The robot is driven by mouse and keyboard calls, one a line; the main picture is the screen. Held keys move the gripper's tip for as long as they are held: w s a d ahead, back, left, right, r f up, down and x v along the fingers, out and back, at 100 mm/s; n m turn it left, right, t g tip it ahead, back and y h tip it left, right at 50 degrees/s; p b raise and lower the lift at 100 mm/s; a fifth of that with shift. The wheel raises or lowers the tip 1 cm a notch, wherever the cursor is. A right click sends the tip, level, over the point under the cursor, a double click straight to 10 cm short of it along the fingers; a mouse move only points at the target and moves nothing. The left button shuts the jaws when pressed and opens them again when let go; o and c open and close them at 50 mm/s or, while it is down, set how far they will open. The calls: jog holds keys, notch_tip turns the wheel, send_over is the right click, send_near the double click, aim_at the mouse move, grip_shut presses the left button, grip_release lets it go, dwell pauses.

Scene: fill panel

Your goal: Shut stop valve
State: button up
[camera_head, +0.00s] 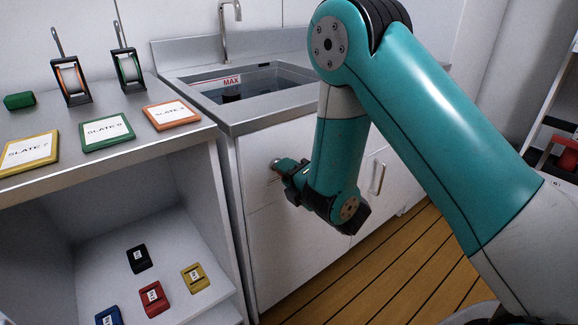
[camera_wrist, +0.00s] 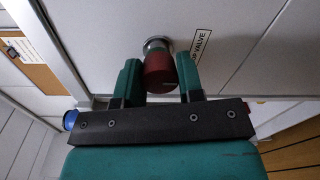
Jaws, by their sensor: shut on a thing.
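The stop valve has a dark red knob (camera_wrist: 160,72) on a round metal base, mounted on a white cabinet panel. A label reading "VALVE", its start hidden, is beside the knob in the wrist view. My gripper (camera_wrist: 160,82) has its two teal fingers on either side of the knob and is shut on it. In the head view my gripper (camera_head: 278,168) is at the cabinet front below the sink, and the knob is mostly hidden behind it.
A sink (camera_head: 250,88) with a "MAX" mark and a tap is above the cabinet. A counter at left holds slates (camera_head: 107,132), two upright holders and a green block. Coloured cases (camera_head: 152,298) lie on the shelf below. Wooden floor (camera_head: 400,265) is at right.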

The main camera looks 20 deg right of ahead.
jog(key=m+p, duration=0.3)
jog(key=m, duration=0.1)
jog(key=shift+r, duration=0.2)
jog(key=m+p, duration=0.2)
jog(key=m, duration=0.2)
jog(key=shift+m+y+p, duration=0.3)
jog(key=shift+m, duration=0.1)
jog(key=m+p, duration=0.2)
jog(key=m, duration=0.2)
jog(key=shift+f, duration=0.1)
jog(key=m+p, duration=0.2)
jog(key=m, duration=0.2)
jog(key=shift+m, duration=0.4)
jog(key=m+p, duration=0.1)
jog(key=m, duration=0.3)
jog(key=shift+f+m+y, duration=0.1)
jog(key=shift+m+y, duration=0.2)
jog(key=shift+m, duration=0.1)
jog(key=m+p, duration=0.1)
jog(key=m, duration=0.3)
jog(key=shift+m+t, duration=0.3)
jog(key=m+p, duration=0.1)
jog(key=m, duration=0.3)
jog(key=shift+m, duration=0.3)
jog(key=m, duration=0.4)
jog(key=shift+a+h+p, duration=0.1)
jog(key=shift+h+p, duration=0.2)
jog(key=shift+h, duration=0.1)
jog(key=shift+m, duration=0.4)
